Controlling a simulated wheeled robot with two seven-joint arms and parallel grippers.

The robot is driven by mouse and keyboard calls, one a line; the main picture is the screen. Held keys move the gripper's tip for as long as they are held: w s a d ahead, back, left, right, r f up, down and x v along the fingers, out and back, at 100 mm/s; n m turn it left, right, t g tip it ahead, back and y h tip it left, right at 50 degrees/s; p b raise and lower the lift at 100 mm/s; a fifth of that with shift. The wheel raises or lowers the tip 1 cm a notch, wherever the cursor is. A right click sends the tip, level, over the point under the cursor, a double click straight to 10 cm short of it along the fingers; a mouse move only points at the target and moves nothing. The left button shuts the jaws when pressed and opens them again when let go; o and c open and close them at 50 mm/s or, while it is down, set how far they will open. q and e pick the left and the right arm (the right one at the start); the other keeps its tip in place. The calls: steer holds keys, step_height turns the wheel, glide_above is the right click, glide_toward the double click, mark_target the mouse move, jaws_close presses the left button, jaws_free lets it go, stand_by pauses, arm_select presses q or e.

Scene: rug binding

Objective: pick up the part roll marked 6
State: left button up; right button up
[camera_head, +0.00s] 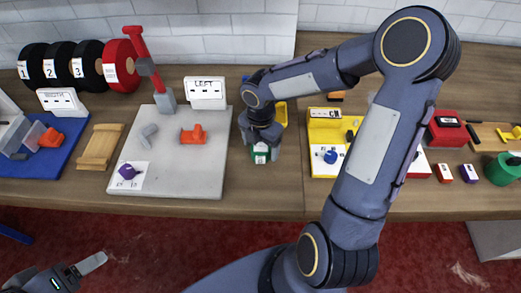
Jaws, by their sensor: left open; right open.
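A small green piece with a white label (260,157) stands on the wooden table just right of the grey board. Its mark is too small to read, so I cannot tell whether it is the part roll marked 6. My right gripper (262,148) points down over this piece, open, with a finger to each side; I cannot tell whether they touch it. The gripper hides the piece's upper part. My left gripper (88,265) is open and empty at the lower left, over the red floor in front of the table.
Large rolls marked 1 (34,62), 2 (60,65) and 3 (88,66) and a red roll (118,65) stand at the back left. The grey board (205,165) holds an orange piece (193,135).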

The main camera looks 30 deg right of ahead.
steer(key=shift+f, duration=0.75)
steer(key=c, duration=1.1)
